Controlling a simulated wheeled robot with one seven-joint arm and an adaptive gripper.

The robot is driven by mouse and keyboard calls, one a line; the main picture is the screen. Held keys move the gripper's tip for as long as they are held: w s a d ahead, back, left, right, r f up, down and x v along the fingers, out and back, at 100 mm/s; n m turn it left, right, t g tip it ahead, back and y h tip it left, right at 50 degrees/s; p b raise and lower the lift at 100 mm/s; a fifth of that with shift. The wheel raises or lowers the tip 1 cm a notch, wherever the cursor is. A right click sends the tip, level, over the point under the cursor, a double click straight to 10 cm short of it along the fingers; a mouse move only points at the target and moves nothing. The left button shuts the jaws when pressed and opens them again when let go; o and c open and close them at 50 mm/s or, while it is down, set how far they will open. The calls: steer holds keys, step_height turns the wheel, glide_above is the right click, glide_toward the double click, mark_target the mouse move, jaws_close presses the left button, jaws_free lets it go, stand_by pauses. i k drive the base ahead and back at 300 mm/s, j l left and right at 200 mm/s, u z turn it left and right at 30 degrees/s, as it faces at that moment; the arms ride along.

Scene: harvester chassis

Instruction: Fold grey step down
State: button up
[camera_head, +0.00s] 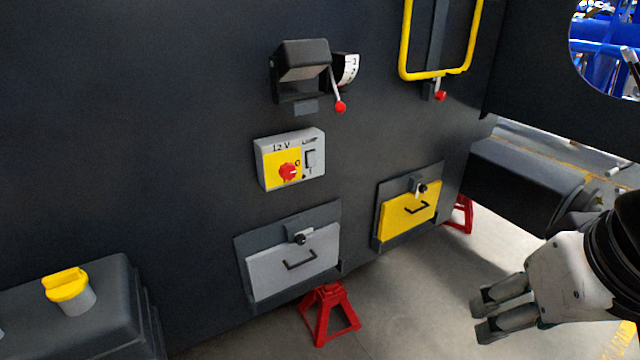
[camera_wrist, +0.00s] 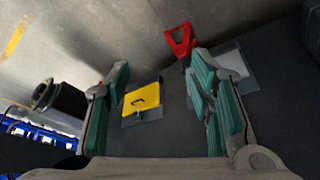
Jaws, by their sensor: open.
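The grey step (camera_head: 293,263) is a flat panel with a black handle, folded up against the dark chassis wall at lower centre of the head view. A black knob on a small bracket (camera_head: 300,237) sits at its top edge. Part of the grey step also shows in the wrist view (camera_wrist: 232,65), right of the right finger. My gripper (camera_head: 487,312) is open and empty at the lower right of the head view, well to the right of the grey step. Its two fingers also show in the wrist view (camera_wrist: 160,95), with a gap between them.
A similar yellow step (camera_head: 409,217) is folded up right of the grey one. Red jack stands (camera_head: 329,313) stand below the chassis. A 12 V switch box (camera_head: 289,159) and a red-tipped lever (camera_head: 340,105) are above.

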mark_target(272, 271)
steer(key=i+j, duration=0.1)
steer(key=j, duration=0.95)
steer(key=i+j, duration=0.15)
steer(key=j, duration=0.35)
steer(key=z, duration=0.05)
